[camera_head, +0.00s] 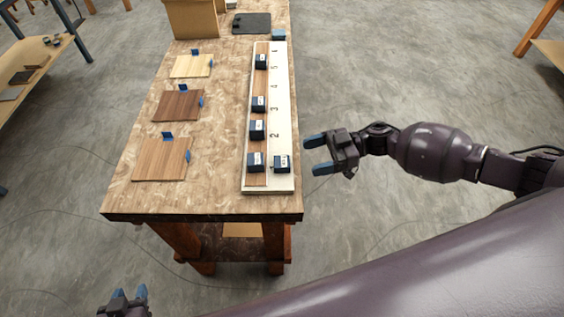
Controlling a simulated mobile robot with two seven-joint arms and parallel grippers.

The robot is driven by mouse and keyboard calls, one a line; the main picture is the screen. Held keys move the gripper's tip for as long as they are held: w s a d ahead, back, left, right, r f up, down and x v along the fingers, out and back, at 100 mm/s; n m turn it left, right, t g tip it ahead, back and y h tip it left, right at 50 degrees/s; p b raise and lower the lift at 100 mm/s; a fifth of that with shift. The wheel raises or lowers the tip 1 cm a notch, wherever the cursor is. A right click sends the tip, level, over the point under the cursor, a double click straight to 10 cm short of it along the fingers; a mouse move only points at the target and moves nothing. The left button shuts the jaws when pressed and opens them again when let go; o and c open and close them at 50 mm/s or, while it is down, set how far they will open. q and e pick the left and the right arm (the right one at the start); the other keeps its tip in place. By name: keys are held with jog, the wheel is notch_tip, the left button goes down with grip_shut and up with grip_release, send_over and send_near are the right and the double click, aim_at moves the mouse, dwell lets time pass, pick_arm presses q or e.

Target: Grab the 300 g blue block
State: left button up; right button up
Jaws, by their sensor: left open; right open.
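Another block (282,163) sits beside the near one, on the white part. The labels are too small to read, so I cannot tell which is 300 g. My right gripper (311,155) is open and empty, just right of the table edge. My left gripper (130,294) is open at the bottom left, in front of the table.
Three wooden squares with small blue pieces, such as the near square (160,160), lie on the table's left side (125,190). A blue item (278,34), a black pad (251,22) and a cardboard box (192,20) are at the far end.

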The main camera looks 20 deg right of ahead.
aim_at(285, 161)
jog(key=shift+w+a+f, duration=0.1)
jog(key=shift+w+a, duration=0.1)
jog(key=shift+a, duration=0.9)
jog(key=shift+w+a+f, duration=0.15)
jog(key=shift+w+a, duration=0.05)
jog(key=shift+a, duration=0.9)
jog(key=shift+w+a+f, duration=0.1)
jog(key=shift+w+a, duration=0.1)
jog(key=shift+a, duration=0.9)
jog(key=shift+c, duration=0.2)
jog(key=c, duration=1.2)
